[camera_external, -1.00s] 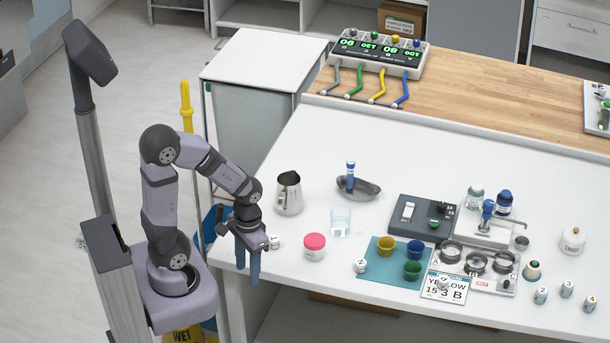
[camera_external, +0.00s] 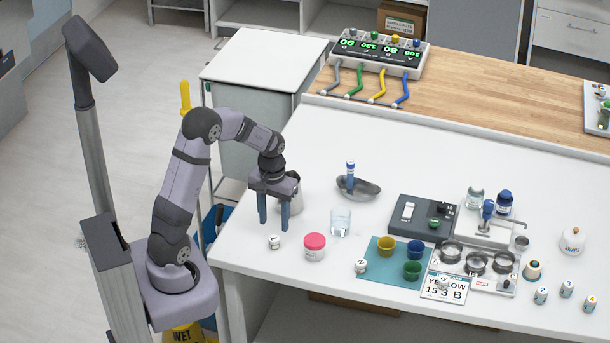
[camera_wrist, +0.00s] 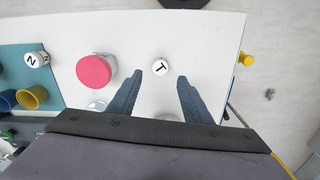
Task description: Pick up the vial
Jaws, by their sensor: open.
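A small white vial (camera_external: 274,242) with a black letter on its top stands on the white table near its left edge. In the wrist view this vial (camera_wrist: 161,67) shows a "T" and lies just beyond the gap between the fingertips. My gripper (camera_external: 274,226) is open and empty, its blue fingers pointing down. In the wrist view my gripper (camera_wrist: 158,77) has a finger on either side of the gap. Another lettered white vial (camera_external: 361,266) stands at the left edge of the teal mat (camera_external: 375,280); it also shows in the wrist view (camera_wrist: 37,59).
A pink-lidded jar (camera_external: 315,246) stands right of the near vial, with a glass beaker (camera_external: 341,222) behind it. A metal pitcher (camera_external: 293,196) is partly hidden by my gripper. Coloured cups (camera_external: 412,270) stand on the mat. Several small vials (camera_external: 567,289) stand far right.

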